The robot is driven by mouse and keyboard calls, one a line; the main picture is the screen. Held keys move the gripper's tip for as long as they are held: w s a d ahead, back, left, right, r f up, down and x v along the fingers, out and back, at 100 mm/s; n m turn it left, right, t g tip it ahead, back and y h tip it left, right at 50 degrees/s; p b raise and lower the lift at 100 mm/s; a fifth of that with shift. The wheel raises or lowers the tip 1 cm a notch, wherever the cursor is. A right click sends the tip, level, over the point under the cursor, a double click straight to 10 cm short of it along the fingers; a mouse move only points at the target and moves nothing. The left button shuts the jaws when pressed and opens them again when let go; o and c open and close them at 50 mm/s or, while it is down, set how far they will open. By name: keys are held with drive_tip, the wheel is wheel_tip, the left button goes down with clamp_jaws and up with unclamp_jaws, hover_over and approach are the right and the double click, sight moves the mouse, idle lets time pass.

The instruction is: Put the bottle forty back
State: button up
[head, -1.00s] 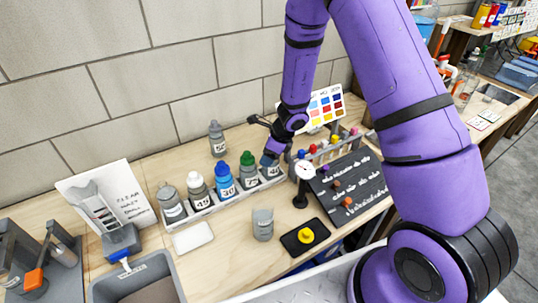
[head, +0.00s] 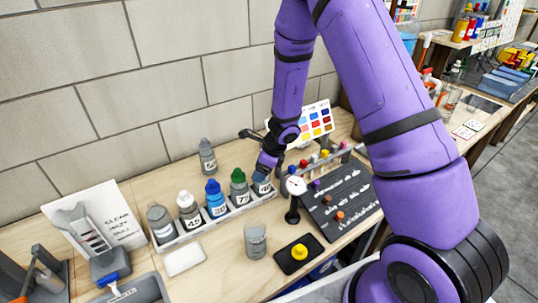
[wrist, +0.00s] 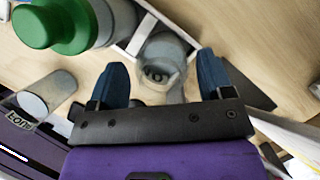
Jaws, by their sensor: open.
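A grey bottle (head: 262,186) stands upright in the right end slot of the white rack (head: 218,222). Its label is too small to read surely, so I cannot tell whether it is bottle forty. My gripper (head: 266,163) is right above this bottle, open. In the wrist view the two dark blue fingers (wrist: 164,78) are spread wide, with the grey bottle (wrist: 163,57) beyond and between them, and show no grip on it. Left of it in the rack are bottles with green (head: 238,175), blue (head: 212,186), white (head: 186,199) and grey (head: 155,212) caps.
A loose grey bottle (head: 208,156) stands behind the rack. A grey container (head: 255,241) stands in front. A dial on a black stand (head: 294,200) is close right of my gripper. A dark lettered board (head: 338,205) and a yellow-knobbed black pad (head: 299,254) lie further right.

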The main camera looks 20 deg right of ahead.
drive_tip(key=s+d+r+n, duration=0.1)
drive_tip(key=s+r+n, duration=0.3)
drive_tip(key=r, duration=0.6)
drive_tip(key=s+r+n, duration=0.5)
drive_tip(key=r, duration=0.5)
drive_tip(key=s+d+r+n, duration=0.1)
drive_tip(key=s+r+n, duration=0.3)
drive_tip(key=r, duration=0.6)
drive_tip(key=s+d+r+n+t+h, duration=0.1)
drive_tip(key=s+r+n, duration=0.3)
drive_tip(key=s, duration=0.5)
drive_tip(key=s+d+r+n+t+h, duration=0.1)
drive_tip(key=s+d+r+n+h, duration=0.1)
drive_tip(key=s+d+r+n, duration=0.2)
drive_tip(key=s+r+n, duration=0.1)
drive_tip(key=s+n, duration=0.2)
drive_tip(key=s, duration=0.2)
drive_tip(key=shift+r+n+t+h, duration=0.25)
drive_tip(key=shift+n+t+h, duration=0.05)
drive_tip(key=shift+n+h, duration=0.1)
